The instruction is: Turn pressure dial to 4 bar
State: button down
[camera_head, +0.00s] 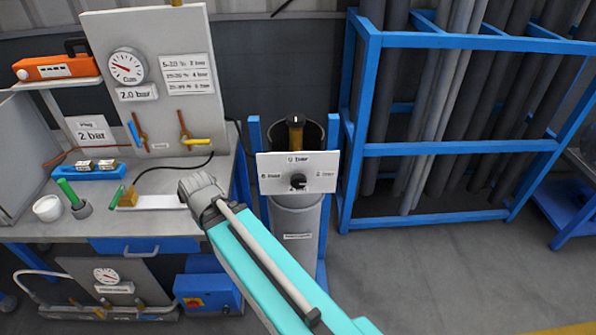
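A black dial knob (299,181) sits on a white plate (273,165) on the front of a grey upright cylinder (296,222). The plate's top label seems to read 0 bar; the side labels are too small to read surely. A 4 mark, if any, is hidden or unreadable, and I cannot tell the knob's pointing. My teal arm reaches up from the bottom. Its grey end, my gripper (202,193), is left of the plate, apart from the knob in the picture. The fingers are not clear enough to tell open from shut.
A round gauge (127,66) with a 2.0 bar label is on a panel at left. The workbench (160,223) holds a white cup (47,208), green-handled tools and a blue tray (96,170). A blue pipe rack (458,149) stands at right. The floor (430,275) in front is clear.

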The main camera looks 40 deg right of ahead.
aim_at(298, 181)
jog(key=k, duration=1.2)
jog(key=z, duration=0.55)
